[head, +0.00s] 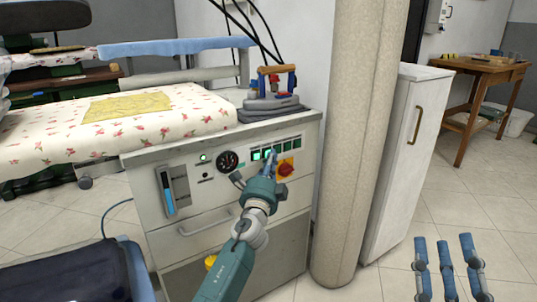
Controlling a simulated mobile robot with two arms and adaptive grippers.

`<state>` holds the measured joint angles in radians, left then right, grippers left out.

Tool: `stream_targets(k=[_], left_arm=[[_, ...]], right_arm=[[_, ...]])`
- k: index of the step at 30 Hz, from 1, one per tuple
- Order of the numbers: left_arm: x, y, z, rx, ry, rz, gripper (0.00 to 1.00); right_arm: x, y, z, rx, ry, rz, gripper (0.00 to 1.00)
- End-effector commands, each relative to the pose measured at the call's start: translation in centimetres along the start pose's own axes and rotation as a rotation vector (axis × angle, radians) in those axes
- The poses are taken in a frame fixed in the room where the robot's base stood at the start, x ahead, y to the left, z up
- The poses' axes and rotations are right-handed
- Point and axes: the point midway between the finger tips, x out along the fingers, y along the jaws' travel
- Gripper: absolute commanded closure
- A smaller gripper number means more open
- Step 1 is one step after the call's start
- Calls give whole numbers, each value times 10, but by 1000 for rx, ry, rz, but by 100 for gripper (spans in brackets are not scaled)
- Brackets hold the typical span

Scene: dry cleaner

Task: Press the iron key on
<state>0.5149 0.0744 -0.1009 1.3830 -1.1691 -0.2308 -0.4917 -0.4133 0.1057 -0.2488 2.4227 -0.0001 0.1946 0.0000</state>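The control panel (205,163) is on the front of the white ironing cabinet. A row of green-lit keys (289,145) sits at its upper right; their labels are too small to read, so I cannot tell which is the iron key. My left gripper (268,164) is at the panel, with a fingertip over or just in front of the left part of the row. I cannot tell if it touches a key. An iron (276,86) stands on its rest on the cabinet top. My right gripper (449,268) is open and empty over the floor at lower right.
A red and yellow rotary switch (286,168) is just below the keys. A round gauge (228,160) is to their left. A thick column (354,150) stands right of the cabinet. Floral cloth (60,138) covers the board.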

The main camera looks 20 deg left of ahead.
Motion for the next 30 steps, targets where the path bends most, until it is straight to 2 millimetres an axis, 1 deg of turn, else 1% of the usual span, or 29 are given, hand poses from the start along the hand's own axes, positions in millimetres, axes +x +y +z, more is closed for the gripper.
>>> stream_targets(k=[6, 13, 16, 21, 30], left_arm=[[-6, -2, -6, 0, 1, 0, 100], [-6, -2, -6, 0, 0, 0, 100], [-9, -3, -9, -1, 1, 1, 100], [-21, -8, -20, -3, 2, 1, 100], [-41, -16, -40, -1, 1, 0, 100]], right_arm=[[0, 0, 7, 0, -28, 0, 60], [-1, 0, 9, 1, -36, 2, 60], [-1, 0, 10, 1, -44, 2, 60], [-2, 3, 24, -5, -113, 6, 60], [-4, 4, 39, -7, -174, 8, 60]])
